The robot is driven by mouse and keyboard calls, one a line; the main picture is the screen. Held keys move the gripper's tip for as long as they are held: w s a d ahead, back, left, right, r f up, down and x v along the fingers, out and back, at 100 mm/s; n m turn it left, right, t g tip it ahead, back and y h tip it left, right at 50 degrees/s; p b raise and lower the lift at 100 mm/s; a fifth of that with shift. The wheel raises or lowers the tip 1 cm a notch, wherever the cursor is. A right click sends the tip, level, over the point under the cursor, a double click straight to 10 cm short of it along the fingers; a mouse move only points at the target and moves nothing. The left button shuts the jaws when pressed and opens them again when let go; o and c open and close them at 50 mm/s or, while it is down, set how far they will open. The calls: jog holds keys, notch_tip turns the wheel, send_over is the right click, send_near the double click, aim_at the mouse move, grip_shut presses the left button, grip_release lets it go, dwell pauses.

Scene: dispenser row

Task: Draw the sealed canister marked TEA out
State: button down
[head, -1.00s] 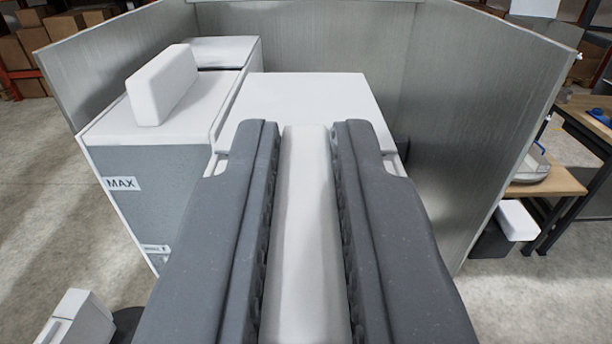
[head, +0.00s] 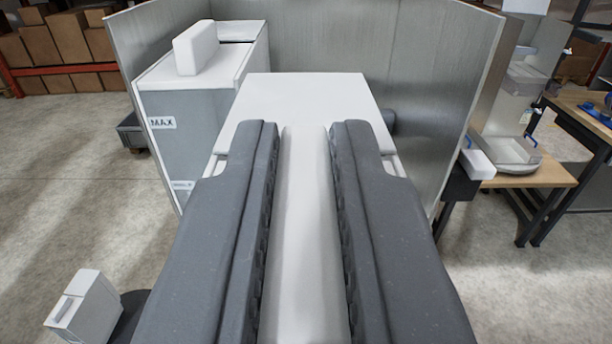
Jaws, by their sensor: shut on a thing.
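My gripper (head: 303,190) is shut on the white handle (head: 304,240) of a white-topped canister. The canister's flat top (head: 305,95) shows just beyond the jaws, and its front and sides are mostly hidden by them. No TEA mark shows in this view, so I cannot read which canister it is. Its far end is still between the grey metal walls of the bay, as far as I can see.
Another white-topped canister (head: 192,75) with a grey front marked MAX stands close at left. Metal partitions (head: 450,100) rise behind and at right. A wooden bench (head: 545,172) with a scale stands further right. A white container (head: 85,305) is at lower left. Floor at left is open.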

jog(key=shift+s+b, duration=0.65)
jog(key=shift+s, duration=0.95)
jog(key=shift+d+r, duration=0.1)
